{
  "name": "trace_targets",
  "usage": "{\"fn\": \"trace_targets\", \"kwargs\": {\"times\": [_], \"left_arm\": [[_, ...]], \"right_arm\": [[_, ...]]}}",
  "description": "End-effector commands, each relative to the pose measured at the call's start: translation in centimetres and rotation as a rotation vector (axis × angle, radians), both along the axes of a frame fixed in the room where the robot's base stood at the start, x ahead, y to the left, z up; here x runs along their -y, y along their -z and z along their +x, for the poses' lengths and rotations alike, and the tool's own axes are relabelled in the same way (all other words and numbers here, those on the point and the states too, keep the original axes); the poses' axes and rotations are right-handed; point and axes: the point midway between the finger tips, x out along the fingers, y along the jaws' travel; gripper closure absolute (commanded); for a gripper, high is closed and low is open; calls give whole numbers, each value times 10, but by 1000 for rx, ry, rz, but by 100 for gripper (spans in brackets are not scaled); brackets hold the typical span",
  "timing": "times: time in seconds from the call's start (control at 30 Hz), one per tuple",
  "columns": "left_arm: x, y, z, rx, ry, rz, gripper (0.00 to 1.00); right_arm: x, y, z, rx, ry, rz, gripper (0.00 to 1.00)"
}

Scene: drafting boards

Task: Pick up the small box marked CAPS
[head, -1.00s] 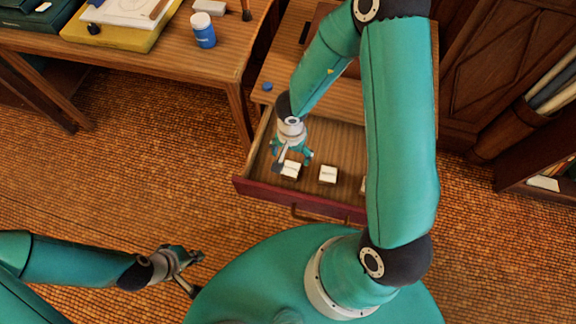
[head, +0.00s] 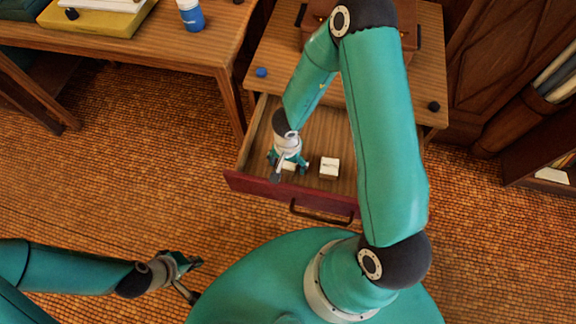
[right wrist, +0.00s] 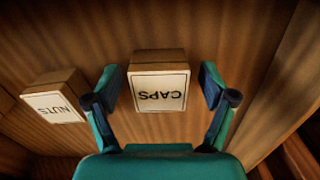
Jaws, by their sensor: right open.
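The small box marked CAPS (right wrist: 160,92) is a wooden block with a white label, lying in the open drawer. In the right wrist view it sits between the two fingers of my right gripper (head: 288,161), with a gap on each side. That gripper is open and points down into the drawer. In the head view the CAPS box (head: 289,166) is mostly hidden under the gripper. My left gripper (head: 188,277) is open and empty, low at the left over the floor.
A second box marked NUTS (right wrist: 55,102) lies beside the CAPS box; it also shows in the head view (head: 329,166). The drawer's red front (head: 270,190) and side walls bound the space. A wooden desk (head: 150,47) stands at the upper left.

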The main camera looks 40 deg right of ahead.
Motion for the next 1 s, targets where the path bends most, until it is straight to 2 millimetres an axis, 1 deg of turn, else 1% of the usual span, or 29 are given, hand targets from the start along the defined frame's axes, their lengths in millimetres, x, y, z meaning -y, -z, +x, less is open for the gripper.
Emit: {"fn": "trace_targets", "kwargs": {"times": [0.03,0.23,0.27,0.3,0.63,0.67,0.87,1.0], "left_arm": [[0,3,0,0,0,0,100],[0,1,0,0,0,0,100],[0,1,0,0,0,0,100],[0,1,0,0,0,0,100],[0,2,0,0,0,0,100],[0,1,0,0,0,0,100],[0,1,0,0,0,0,100],[0,-2,0,0,0,0,100]], "right_arm": [[0,4,0,0,0,0,17],[0,3,0,1,0,0,17],[0,3,0,1,0,0,20],[0,3,0,1,0,0,27],[0,3,0,1,1,0,82],[0,2,0,1,1,0,83],[0,2,0,1,1,0,83],[1,-2,0,1,1,0,83]]}}
